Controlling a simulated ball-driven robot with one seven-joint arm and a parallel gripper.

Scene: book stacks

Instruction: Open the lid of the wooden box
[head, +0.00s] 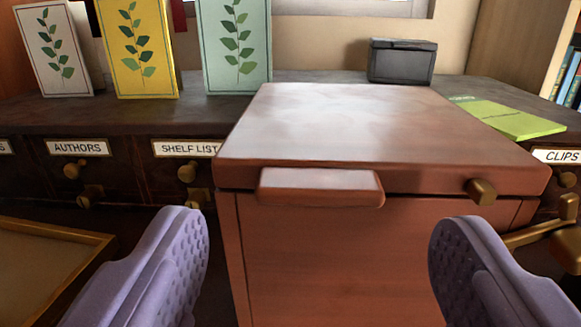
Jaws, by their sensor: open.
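The wooden box (330,250) is reddish brown and stands in the middle of the view, its front facing me. Its lid (350,125) is closed, with a thin dark seam under its front edge. A protruding wooden lip (320,187) sits at the lid's front edge, left of centre. A small brass knob (481,191) is at the right of the front edge. My gripper (318,240) is open, with one purple ridged finger low on each side of the box front. Nothing is between the fingers except the view of the box, and I cannot tell the distance to it.
Behind is a dark cabinet top (130,115) with labelled drawers and brass knobs. A wooden-rimmed tray (55,275) lies at lower left. Brass fittings (560,235) are at right.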

